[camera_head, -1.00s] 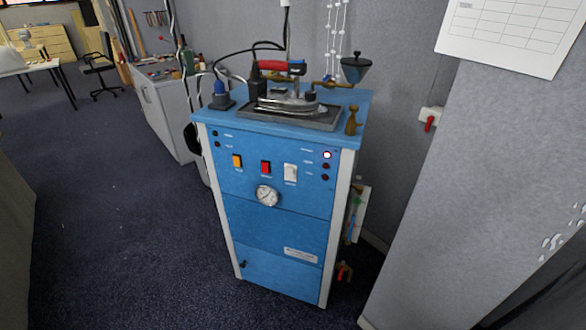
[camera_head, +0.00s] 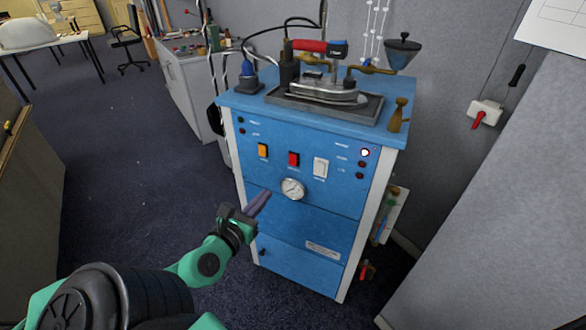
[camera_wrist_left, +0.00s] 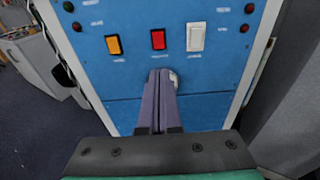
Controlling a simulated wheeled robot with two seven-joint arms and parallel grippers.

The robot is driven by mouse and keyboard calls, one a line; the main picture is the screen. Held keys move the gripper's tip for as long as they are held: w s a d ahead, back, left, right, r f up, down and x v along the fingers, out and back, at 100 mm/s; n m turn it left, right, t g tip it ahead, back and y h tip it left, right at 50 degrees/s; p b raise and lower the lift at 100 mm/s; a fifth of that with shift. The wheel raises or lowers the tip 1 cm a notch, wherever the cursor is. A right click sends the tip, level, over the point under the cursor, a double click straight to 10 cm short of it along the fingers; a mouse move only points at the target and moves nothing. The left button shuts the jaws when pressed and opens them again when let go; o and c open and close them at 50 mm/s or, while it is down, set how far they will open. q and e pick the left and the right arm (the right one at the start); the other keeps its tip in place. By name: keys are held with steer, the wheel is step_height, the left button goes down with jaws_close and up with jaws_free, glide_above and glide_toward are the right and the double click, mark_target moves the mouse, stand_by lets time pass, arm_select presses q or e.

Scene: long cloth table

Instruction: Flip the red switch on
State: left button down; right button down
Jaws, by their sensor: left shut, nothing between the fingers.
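The red switch (camera_head: 293,159) is a small rocker on the front panel of a blue cabinet (camera_head: 300,220), between an orange switch (camera_head: 263,151) and a white switch (camera_head: 320,168). In the left wrist view the red switch (camera_wrist_left: 158,40) shows just beyond my fingertips. My left gripper (camera_head: 262,196) is shut and empty, in front of the panel, below and left of the red switch and left of the gauge. In the left wrist view its closed purple fingers (camera_wrist_left: 160,76) point at the panel and partly hide the gauge. My right gripper is not in view.
A round gauge (camera_head: 292,189) sits below the switches. An iron (camera_head: 322,90) rests on a tray on the cabinet top. A red-handled wall switch box (camera_head: 484,113) is on the wall at right. Open carpet (camera_head: 120,170) lies left of the cabinet.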

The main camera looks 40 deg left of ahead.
mark_target(292, 165)
arm_select(q)
steer(key=p+x, duration=0.3)
steer(key=x, duration=1)
steer(key=shift+w+a, duration=0.1)
steer(key=shift+a, duration=0.05)
steer(key=shift+w+a+f, duration=0.1)
steer(key=shift+w+f, duration=0.1)
steer(key=shift+w, duration=0.2)
steer(key=shift+w+b, duration=0.15)
steer(key=shift+b, duration=0.75)
steer(key=shift+f, duration=0.1)
